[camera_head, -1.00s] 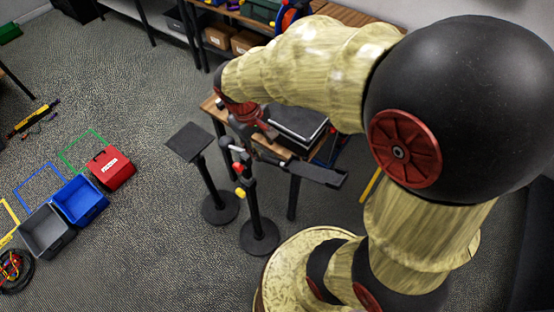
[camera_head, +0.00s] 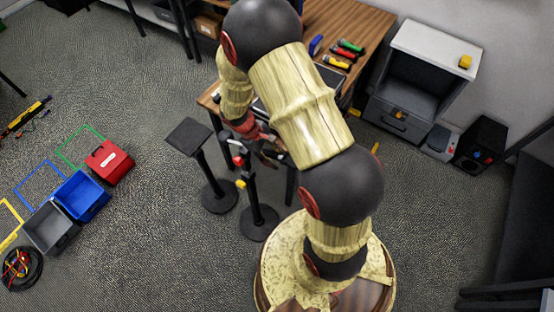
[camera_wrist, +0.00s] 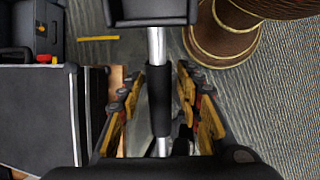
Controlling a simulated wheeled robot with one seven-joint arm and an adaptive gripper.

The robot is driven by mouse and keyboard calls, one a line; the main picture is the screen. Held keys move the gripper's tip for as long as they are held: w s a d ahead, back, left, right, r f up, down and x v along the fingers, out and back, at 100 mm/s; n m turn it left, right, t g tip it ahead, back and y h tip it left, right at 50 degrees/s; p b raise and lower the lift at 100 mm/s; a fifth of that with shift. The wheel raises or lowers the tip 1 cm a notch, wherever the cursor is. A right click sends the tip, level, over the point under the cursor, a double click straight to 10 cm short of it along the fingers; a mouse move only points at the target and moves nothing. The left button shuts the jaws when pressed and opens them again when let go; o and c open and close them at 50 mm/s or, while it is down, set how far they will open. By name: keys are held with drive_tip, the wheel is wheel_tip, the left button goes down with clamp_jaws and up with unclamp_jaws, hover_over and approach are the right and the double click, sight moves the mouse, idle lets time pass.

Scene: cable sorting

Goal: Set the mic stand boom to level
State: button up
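In the head view the mic stand (camera_head: 255,195) stands upright on a round black base, with a red knob (camera_head: 238,160) and a yellow knob (camera_head: 240,184) on it. In the wrist view a silver bar with a black sleeve (camera_wrist: 159,95), which looks like the boom, runs between my fingers. A dark block (camera_wrist: 150,10) is at its upper end. My gripper (camera_wrist: 160,105) is open, with a finger on each side of the sleeve and a small gap visible on both sides. In the head view my arm hides most of the boom, so its tilt cannot be told.
A stand with a square black top (camera_head: 188,137) is close on the left. A wooden table (camera_head: 355,30) is behind, with a black case (camera_wrist: 35,120) beside my gripper. Red (camera_head: 108,162), blue (camera_head: 80,195) and grey (camera_head: 48,229) bins lie left. The floor between is clear.

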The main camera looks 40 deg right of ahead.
drive_tip(key=shift+x, duration=1.5)
drive_tip(key=shift+c, duration=0.6)
drive_tip(key=c, duration=0.8)
